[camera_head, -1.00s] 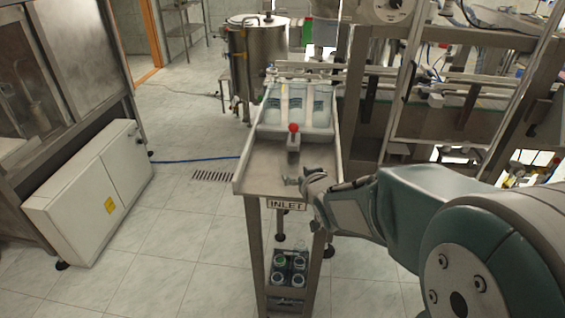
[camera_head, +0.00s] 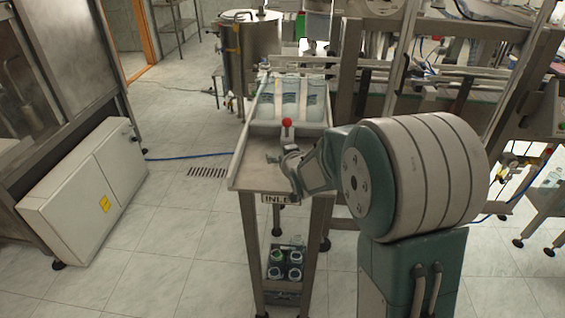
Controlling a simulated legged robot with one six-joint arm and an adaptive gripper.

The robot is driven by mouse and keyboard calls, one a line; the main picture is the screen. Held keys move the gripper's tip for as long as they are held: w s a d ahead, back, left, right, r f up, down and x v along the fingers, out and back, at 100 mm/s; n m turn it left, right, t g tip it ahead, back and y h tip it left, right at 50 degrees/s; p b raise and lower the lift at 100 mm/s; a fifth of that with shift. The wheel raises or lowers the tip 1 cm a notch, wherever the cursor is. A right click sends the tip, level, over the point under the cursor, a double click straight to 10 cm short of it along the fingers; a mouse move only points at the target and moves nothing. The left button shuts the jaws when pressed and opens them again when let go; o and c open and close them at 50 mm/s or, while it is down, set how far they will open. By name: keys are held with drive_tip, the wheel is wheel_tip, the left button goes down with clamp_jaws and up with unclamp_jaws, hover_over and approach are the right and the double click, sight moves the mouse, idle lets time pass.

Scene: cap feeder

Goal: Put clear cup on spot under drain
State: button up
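My gripper (camera_head: 282,160) is small in view, over the front of the metal inlet table (camera_head: 252,178), just in front of a grey post with a red knob (camera_head: 287,123). Its fingers point left; I cannot tell whether they are open or shut, and I make out nothing held. I cannot pick out a separate clear cup. A spot under a drain cannot be made out; a floor drain grate (camera_head: 207,172) lies left of the table.
A crate of several bottles (camera_head: 285,264) sits on the table's lower shelf. A white cabinet (camera_head: 85,190) stands at left, with a blue hose (camera_head: 190,157) on the floor. A steel tank (camera_head: 251,50) and conveyor frame (camera_head: 400,75) stand behind. The left floor is mostly clear.

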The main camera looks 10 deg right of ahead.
drive_tip(key=shift+w+f, duration=0.1)
drive_tip(key=shift+w, duration=0.15)
drive_tip(key=c, duration=0.7)
